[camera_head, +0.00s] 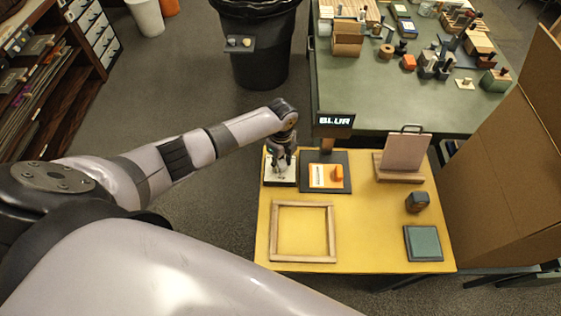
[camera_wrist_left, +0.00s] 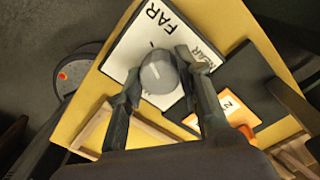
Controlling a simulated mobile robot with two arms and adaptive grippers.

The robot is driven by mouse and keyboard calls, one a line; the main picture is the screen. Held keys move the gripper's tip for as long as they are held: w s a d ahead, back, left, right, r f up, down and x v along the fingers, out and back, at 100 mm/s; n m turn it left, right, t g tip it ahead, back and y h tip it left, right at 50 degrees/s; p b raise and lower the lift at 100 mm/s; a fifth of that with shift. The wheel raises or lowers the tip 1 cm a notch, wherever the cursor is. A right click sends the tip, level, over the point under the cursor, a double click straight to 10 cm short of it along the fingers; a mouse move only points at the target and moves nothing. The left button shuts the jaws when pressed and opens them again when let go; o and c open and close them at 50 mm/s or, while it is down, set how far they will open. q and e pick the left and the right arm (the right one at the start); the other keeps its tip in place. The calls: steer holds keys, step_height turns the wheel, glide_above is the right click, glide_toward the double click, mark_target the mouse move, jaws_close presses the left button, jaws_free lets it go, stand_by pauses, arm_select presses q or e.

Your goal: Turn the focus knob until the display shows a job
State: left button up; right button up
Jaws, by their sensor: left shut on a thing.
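The display (camera_head: 334,120) stands on a post at the back of the yellow table and reads "BLUR". The focus knob (camera_wrist_left: 158,80) is a round grey cap with a pale line on its top. It sits on a white plate (camera_wrist_left: 128,50) printed "FAR" and "NEAR"; the plate (camera_head: 269,174) is at the table's back left in the head view. My left gripper (camera_head: 281,168) is over the plate and hides most of the knob there. In the left wrist view its fingers (camera_wrist_left: 157,76) are closed on the knob from both sides. My right gripper is not in view.
Just right of the plate is a dark board (camera_head: 340,158) with a card and an orange piece (camera_head: 337,173). A wooden frame (camera_head: 303,260) lies in front. An upright panel (camera_head: 405,150), a dark block (camera_head: 417,202) and a teal pad (camera_head: 423,243) are at right.

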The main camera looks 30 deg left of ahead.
mark_target(281, 163)
arm_select(q)
steer(key=shift+m, duration=0.4)
steer(key=o, duration=1)
steer(key=shift+d, duration=0.1)
steer(key=shift+o, duration=0.9)
step_height(281, 163, up, 12)
